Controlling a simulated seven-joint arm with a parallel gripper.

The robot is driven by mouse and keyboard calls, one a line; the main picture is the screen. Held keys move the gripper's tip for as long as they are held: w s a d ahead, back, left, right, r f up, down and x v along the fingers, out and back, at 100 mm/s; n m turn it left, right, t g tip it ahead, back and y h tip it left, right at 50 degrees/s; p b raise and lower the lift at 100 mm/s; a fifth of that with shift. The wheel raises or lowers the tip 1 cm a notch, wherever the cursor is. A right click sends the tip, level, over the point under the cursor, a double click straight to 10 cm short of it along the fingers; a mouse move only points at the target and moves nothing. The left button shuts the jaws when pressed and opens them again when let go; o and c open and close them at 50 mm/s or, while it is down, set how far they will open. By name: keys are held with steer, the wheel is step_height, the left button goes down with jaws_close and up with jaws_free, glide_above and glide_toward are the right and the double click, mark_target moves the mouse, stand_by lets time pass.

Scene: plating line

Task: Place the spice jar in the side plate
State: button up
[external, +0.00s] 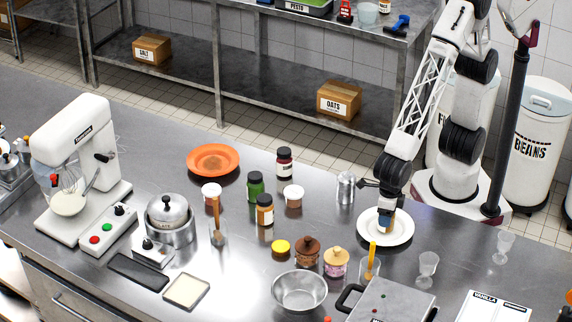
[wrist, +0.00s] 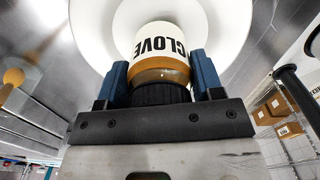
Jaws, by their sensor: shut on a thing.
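The spice jar (wrist: 160,65) has an amber body, a black lid and a white label reading CLOVE. My gripper (wrist: 160,80) is shut on it, with one blue finger on either side. The lid end faces my wrist and the body points down at the white side plate (wrist: 92,30).
A metal shaker (external: 345,187) stands close left of the plate. A glass with a yellow-handled tool (external: 371,262) and a grey press (external: 390,302) are in front. Stemmed glasses (external: 428,268) stand to the right. Several jars, including a green one (external: 255,186), and an orange plate (external: 213,160) are further left.

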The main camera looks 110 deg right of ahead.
steer(key=o, duration=1.1)
steer(key=shift+f, duration=0.1)
steer(key=shift+c, duration=0.2)
step_height(320, 180, up, 12)
steer(key=shift+r, duration=0.15)
steer(key=shift+d, duration=0.1)
stand_by(0.5)
